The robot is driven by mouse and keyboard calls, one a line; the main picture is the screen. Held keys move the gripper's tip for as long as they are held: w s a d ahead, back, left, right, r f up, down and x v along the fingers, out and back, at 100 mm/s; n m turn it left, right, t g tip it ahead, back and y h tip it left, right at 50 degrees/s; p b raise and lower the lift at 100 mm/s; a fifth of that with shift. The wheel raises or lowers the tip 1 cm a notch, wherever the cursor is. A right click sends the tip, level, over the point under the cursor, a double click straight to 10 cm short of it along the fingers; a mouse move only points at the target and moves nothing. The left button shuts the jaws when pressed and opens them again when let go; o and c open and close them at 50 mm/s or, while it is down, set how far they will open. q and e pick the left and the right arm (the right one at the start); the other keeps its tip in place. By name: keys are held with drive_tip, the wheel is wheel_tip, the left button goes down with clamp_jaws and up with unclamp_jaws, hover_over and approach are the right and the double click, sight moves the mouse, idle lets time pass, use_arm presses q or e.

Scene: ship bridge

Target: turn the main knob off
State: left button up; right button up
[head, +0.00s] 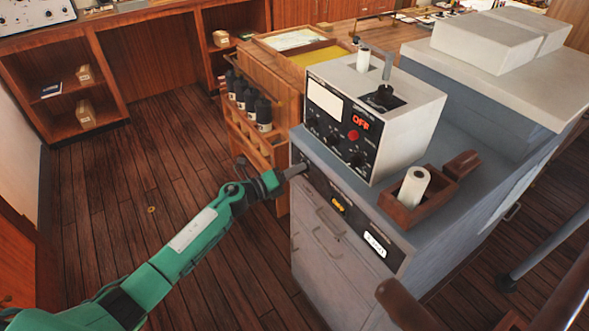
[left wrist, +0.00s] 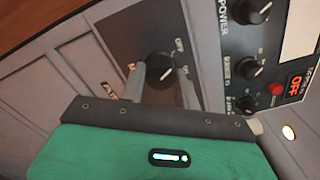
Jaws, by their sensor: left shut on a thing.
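The main knob (left wrist: 160,66) is a round black knob on a dark panel in the left wrist view, with small white lettering beside it. My left gripper (head: 297,171) reaches the left end of the dark front panel on the grey cabinet (head: 325,236). It is shut on the knob; a pale finger (left wrist: 140,80) shows against the knob's left side, and the other finger's contact is not clear. The gripper hides most of the knob in the head view. The knob's exact pointing is hard to read. My right gripper is not in view.
A white instrument box (head: 417,117) with a red OFF display (head: 361,123) and several knobs stands on the cabinet. A wooden tray (head: 409,216) holds a white roll. A rack of dark bottles (head: 263,112) stands behind my gripper. Open floor lies to the left.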

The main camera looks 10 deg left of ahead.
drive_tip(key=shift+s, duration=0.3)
use_arm(q)
drive_tip(key=o, duration=1)
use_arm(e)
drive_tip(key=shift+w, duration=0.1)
use_arm(q)
drive_tip(key=b+v, duration=0.2)
drive_tip(key=v, duration=1.2)
drive_tip(key=shift+b, duration=0.4)
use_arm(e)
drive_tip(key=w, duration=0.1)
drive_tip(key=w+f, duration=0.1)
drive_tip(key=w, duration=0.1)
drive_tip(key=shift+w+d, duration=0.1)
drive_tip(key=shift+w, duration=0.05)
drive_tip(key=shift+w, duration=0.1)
